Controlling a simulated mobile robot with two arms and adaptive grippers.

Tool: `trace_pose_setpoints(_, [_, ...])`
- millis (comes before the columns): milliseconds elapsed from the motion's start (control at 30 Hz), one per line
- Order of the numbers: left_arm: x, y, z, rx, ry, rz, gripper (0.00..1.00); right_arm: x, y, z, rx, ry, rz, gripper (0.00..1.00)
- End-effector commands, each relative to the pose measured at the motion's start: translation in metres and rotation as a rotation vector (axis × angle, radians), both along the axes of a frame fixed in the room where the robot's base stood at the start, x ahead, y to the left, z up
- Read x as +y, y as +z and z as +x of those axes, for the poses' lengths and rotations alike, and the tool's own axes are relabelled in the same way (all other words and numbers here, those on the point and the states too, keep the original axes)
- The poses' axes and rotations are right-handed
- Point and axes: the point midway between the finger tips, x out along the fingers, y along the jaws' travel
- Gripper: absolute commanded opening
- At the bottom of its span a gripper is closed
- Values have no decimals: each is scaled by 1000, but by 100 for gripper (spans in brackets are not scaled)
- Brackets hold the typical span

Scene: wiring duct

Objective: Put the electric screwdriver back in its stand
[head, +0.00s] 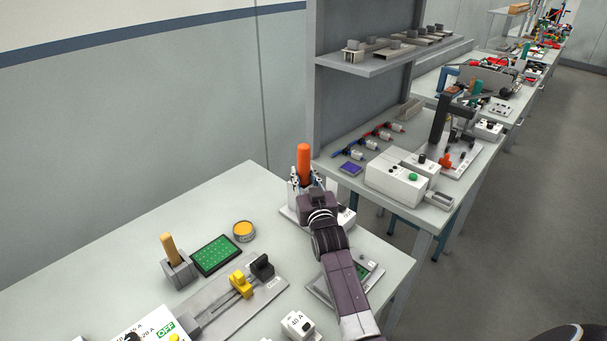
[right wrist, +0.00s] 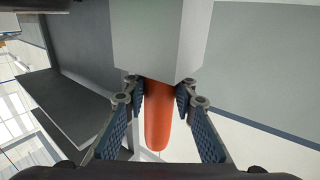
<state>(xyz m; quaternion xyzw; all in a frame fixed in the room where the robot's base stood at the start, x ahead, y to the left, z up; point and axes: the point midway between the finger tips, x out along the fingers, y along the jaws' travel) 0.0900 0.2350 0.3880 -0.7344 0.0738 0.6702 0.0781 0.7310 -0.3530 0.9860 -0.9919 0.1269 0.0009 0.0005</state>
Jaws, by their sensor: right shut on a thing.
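The electric screwdriver, with an orange handle (head: 304,160), stands upright at the back right of the near table. My right gripper (head: 308,186) is shut on it, with the handle rising above the fingers. In the right wrist view the orange handle (right wrist: 160,115) sits between the two fingers of my right gripper (right wrist: 160,92). A pale grey block (right wrist: 160,40), which looks like part of the stand, adjoins the handle's end there. The stand's white base (head: 287,212) shows partly behind my right arm. Whether the tool is seated is hidden. My left gripper is not in view.
On the near table are a grey holder with a wooden handle (head: 179,271), a green board (head: 215,255), a yellow tin (head: 244,230) and a rail fixture with a yellow clamp (head: 240,284). A second bench with a white box (head: 396,180) stands behind to the right.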

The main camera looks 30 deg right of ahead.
Motion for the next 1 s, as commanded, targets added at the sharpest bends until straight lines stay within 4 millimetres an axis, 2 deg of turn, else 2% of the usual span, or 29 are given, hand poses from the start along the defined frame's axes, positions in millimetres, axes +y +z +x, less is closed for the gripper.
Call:
trace_pose_setpoints(267, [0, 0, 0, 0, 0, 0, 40, 0, 1, 0, -4, 0, -1, 0])
trace_pose_setpoints(300, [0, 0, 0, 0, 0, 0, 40, 0, 1, 0, -4, 0, -1, 28])
trace_pose_setpoints(467, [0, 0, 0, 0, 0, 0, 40, 0, 1, 0, -3, 0, -1, 45])
trace_pose_setpoints(800, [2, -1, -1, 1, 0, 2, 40, 1, -2, -3, 3, 0, 1, 45])
trace_pose_setpoints(1000, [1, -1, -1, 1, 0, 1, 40, 6, -2, -23, 2, 0, 0, 45])
